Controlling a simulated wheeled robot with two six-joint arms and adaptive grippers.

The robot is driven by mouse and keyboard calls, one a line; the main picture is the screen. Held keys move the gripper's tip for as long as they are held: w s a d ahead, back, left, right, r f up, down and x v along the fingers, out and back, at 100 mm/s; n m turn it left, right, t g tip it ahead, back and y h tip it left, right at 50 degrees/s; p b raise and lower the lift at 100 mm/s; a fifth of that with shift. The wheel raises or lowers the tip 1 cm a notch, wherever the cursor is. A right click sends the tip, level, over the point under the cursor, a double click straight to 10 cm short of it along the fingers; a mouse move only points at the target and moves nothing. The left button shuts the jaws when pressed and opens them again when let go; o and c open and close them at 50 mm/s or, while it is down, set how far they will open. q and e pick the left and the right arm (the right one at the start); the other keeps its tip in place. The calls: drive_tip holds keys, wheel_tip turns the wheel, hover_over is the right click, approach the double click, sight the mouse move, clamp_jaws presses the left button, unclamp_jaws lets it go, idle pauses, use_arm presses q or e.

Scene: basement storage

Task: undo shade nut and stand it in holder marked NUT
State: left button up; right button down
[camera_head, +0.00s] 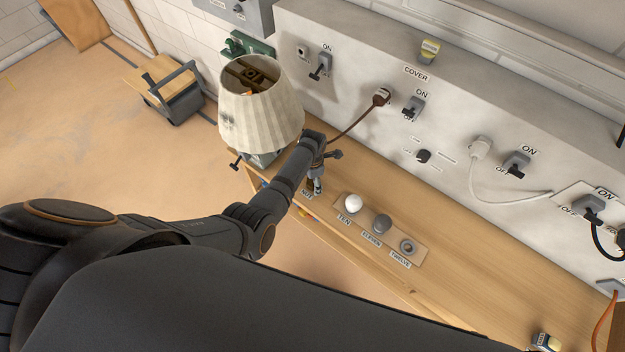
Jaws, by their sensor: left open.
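The lamp has a pleated cream shade (258,122), open at the top, with brown and brass-coloured fittings (250,75) showing inside. I cannot pick out the shade nut for certain. My left arm reaches across the bench to the right of the shade. My left gripper (317,182) is open and points down close to a small label, NUT (306,194), near the bench's front edge. The gripper and wrist hide most of the spot by that label, so the holder is not clear. I see nothing clearly between the fingers. My right gripper is out of view.
A board (420,252) right of the gripper carries a white bulb (353,203), a grey round piece (382,224) and a ring-like piece (407,246). Switches and plugged cords line the wall panel (450,120).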

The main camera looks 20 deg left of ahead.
use_arm(q)
wheel_tip(320, 180, up, 12)
idle(0.6)
idle(0.8)
